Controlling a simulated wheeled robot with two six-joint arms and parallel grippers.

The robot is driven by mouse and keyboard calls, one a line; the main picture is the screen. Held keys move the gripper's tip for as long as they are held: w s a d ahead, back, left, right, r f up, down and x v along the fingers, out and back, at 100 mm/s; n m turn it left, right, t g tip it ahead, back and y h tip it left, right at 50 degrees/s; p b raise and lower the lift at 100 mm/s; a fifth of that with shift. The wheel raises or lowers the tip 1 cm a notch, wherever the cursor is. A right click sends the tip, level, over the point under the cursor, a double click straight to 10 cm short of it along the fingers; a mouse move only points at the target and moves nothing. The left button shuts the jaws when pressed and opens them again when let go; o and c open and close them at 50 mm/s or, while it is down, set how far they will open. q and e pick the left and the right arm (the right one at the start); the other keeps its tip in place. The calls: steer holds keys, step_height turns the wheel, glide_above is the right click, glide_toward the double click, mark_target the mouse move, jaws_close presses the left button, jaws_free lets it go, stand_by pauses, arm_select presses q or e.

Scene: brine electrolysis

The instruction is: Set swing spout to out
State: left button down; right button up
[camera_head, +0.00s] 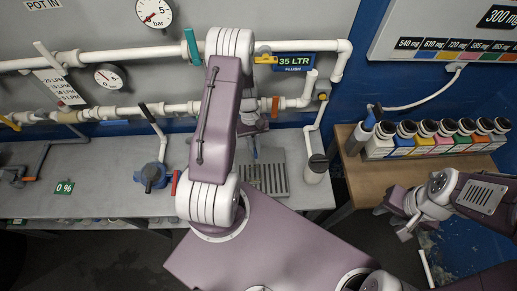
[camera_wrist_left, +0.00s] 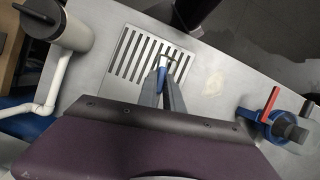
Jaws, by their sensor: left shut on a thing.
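A narrow blue piece (camera_wrist_left: 161,76), which looks like part of the swing spout, sits between the fingertips of my left gripper (camera_wrist_left: 163,86) in the left wrist view. The gripper is shut on it, above a slotted drain grate (camera_wrist_left: 146,52). A small pale bracket-like end shows just beyond the fingertips. In the head view my left arm hides most of the gripper and the spout; the grate (camera_head: 268,179) shows below them. My right gripper (camera_head: 405,229) hangs at the right, away from the bench, and its finger gap is unclear.
A blue valve with a red handle (camera_wrist_left: 271,104) stands on the bench right of the grate in the left wrist view. A lidded grey cup (camera_head: 316,168) stands right of the grate in the head view. White pipes (camera_head: 120,57) run along the wall. Several bottles (camera_head: 430,130) stand on a wooden table.

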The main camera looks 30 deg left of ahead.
arm_select(q)
steer(key=shift+s+a+m+g+y, duration=0.3)
steer(key=shift+s+a+m+g, duration=0.2)
steer(key=shift+m, duration=0.6)
steer(key=shift+s, duration=0.1)
steer(key=c, duration=1.5)
jaws_free()
steer(key=shift+r, duration=0.1)
steer(key=d+r+b, duration=0.1)
steer(key=d+r, duration=0.2)
steer(key=d, duration=0.1)
steer(key=w+d+r+b, duration=0.1)
steer(key=d+r+b, duration=0.1)
steer(key=d+r, duration=0.1)
steer(key=w+d+r+b, duration=0.1)
steer(key=d+r+b, duration=0.1)
steer(key=d+r, duration=0.2)
steer(key=shift+d+r, duration=0.35)
steer(key=shift+r, duration=0.1)
